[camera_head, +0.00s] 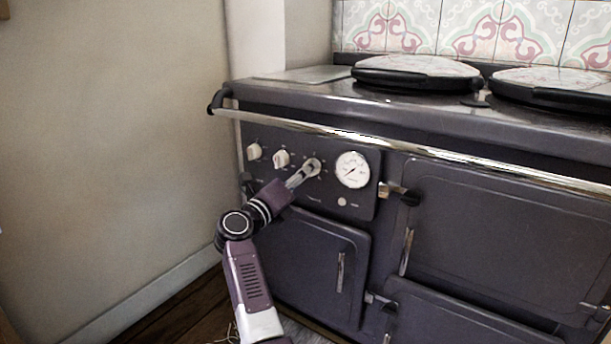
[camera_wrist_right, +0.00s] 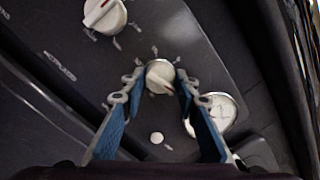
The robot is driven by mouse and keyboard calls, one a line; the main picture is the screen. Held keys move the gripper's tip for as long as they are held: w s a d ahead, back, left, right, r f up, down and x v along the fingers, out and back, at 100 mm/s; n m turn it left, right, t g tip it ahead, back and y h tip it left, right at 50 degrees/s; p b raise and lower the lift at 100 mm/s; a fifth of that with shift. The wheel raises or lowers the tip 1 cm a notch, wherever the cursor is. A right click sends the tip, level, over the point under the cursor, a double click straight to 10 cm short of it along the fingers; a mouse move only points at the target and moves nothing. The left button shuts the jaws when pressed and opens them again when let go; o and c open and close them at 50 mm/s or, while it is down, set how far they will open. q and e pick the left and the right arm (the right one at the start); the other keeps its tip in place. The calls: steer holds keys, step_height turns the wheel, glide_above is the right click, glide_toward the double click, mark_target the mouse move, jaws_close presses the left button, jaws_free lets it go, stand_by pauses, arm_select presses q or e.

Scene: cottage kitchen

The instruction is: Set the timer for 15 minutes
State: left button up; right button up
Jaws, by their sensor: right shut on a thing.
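The dark stove's control panel (camera_head: 330,197) carries a row of white knobs and a round white gauge (camera_head: 352,170). My right gripper (camera_head: 308,171) is at the rightmost knob, just left of the gauge, and mostly covers it. In the right wrist view this knob (camera_wrist_right: 160,76) sits between the two fingertips (camera_wrist_right: 157,84) of the blue-padded fingers, which are shut on it. Small marks surround the knob, too blurred to read. The gauge also shows in the wrist view (camera_wrist_right: 213,112), partly behind a finger. My left gripper is not in view.
The left knob (camera_head: 254,151) and middle knob (camera_head: 281,158) are close beside my gripper. A chrome rail (camera_head: 430,150) runs above the panel. Oven doors (camera_head: 500,230) with handles fill the lower front. A bare wall (camera_head: 110,130) stands at left.

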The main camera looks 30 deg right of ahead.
steer(key=shift+f, duration=0.25)
